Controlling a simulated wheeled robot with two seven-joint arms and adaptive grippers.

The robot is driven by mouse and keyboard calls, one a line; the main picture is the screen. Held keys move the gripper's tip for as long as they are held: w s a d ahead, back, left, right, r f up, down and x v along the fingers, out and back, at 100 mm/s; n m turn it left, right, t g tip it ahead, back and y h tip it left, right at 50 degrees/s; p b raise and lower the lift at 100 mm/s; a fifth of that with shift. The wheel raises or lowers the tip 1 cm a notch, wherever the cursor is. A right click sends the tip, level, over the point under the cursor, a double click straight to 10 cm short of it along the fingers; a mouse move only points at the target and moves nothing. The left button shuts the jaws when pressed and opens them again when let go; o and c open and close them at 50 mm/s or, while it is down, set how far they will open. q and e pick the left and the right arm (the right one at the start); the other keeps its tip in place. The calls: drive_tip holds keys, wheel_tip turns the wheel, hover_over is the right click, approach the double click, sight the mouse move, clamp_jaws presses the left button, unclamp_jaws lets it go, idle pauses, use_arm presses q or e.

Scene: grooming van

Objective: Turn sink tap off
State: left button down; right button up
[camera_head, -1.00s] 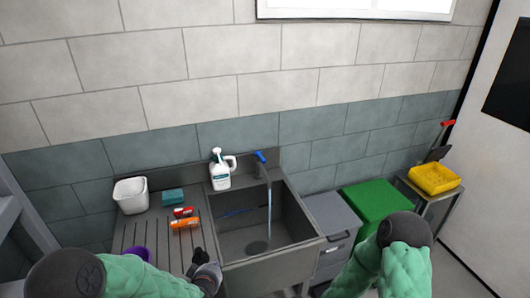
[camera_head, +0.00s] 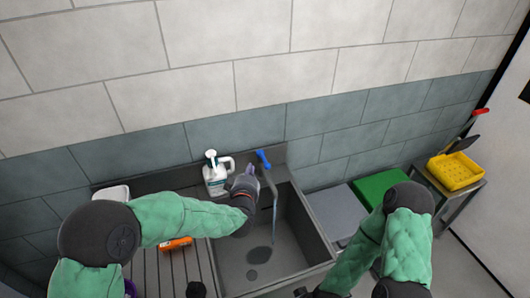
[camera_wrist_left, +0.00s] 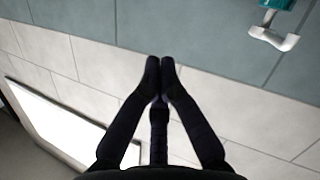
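The sink tap stands at the back edge of the grey sink (camera_head: 312,225), with its blue lever (camera_head: 263,159) pointing up and back to the left. A thin stream of water (camera_head: 274,220) falls from it into the basin. My left gripper (camera_head: 250,178) is just left of the tap, below the lever; I cannot tell whether it touches the tap. In the left wrist view its two fingers (camera_wrist_left: 160,68) are together with nothing visible between them. The tap is not seen in that view. My right gripper (camera_head: 303,292) is only partly visible at the bottom edge; its fingers are unclear.
An orange item (camera_head: 175,243) lies on the ridged drainboard, partly under my left arm. A green lid (camera_head: 380,188) and yellow basket (camera_head: 455,171) are to the right.

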sight(267, 163)
use_arm(q)
drive_tip(key=w+d+f+b, duration=0.1)
drive_tip(key=w+d+f, duration=0.2)
drive_tip(key=w, duration=0.6)
drive_tip(key=shift+w+f, duration=0.25)
drive_tip(key=shift+f, duration=0.95)
use_arm(e)
drive_tip(key=shift+f, duration=0.6)
